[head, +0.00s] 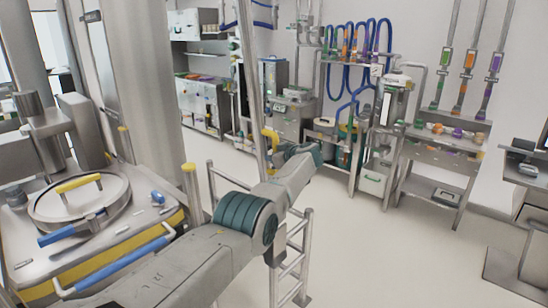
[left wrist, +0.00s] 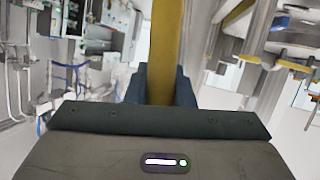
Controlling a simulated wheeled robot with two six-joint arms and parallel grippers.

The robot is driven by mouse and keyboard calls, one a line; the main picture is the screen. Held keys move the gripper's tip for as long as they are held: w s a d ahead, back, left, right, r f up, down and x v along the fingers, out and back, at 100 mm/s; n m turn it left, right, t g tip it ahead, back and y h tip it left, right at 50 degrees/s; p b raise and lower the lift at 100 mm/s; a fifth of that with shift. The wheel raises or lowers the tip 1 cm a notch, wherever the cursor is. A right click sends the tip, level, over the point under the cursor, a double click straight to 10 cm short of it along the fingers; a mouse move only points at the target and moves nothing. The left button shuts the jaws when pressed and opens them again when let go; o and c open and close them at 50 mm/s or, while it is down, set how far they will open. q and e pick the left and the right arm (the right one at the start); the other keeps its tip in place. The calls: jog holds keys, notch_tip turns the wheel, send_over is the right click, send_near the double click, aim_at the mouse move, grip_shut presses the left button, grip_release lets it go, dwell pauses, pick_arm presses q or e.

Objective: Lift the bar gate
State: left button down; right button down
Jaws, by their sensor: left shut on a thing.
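The bar gate (head: 295,262) is a grey metal frame of rails and rungs, standing beyond and partly behind my left arm in the head view. A yellow bar (head: 270,138) shows at the far end of that arm. In the left wrist view the yellow bar (left wrist: 166,45) runs upright between the dark fingers of my left gripper (left wrist: 160,85), which is shut on it. In the head view my arm hides much of the gate and the exact grip. My right gripper is in neither view.
A machine with a round metal lid (head: 80,200), yellow handle and blue-gripped rails stands at the left. A post with a yellow top (head: 190,178) is beside it. Shelving (head: 440,165) and blue hoses (head: 355,40) line the back wall.

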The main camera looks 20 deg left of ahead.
pick_arm(q)
jog(key=c, duration=1.3)
grip_release()
jog(key=shift+f, duration=0.15)
jog(key=shift+o, duration=0.2)
jog(key=shift+s+d+r+p, duration=0.1)
jog(key=shift+d+r+p, duration=0.2)
jog(key=shift+p, duration=0.3)
jog(key=p+v, duration=0.2)
jog(key=p, duration=0.1)
jog(key=shift+s+r+p, duration=0.1)
jog(key=shift+r+p, duration=0.05)
jog(key=shift+p, duration=0.2)
jog(key=b+v, duration=0.2)
jog(key=v, duration=0.6)
jog(key=shift+f+b, duration=0.25)
jog(key=shift+b, duration=0.1)
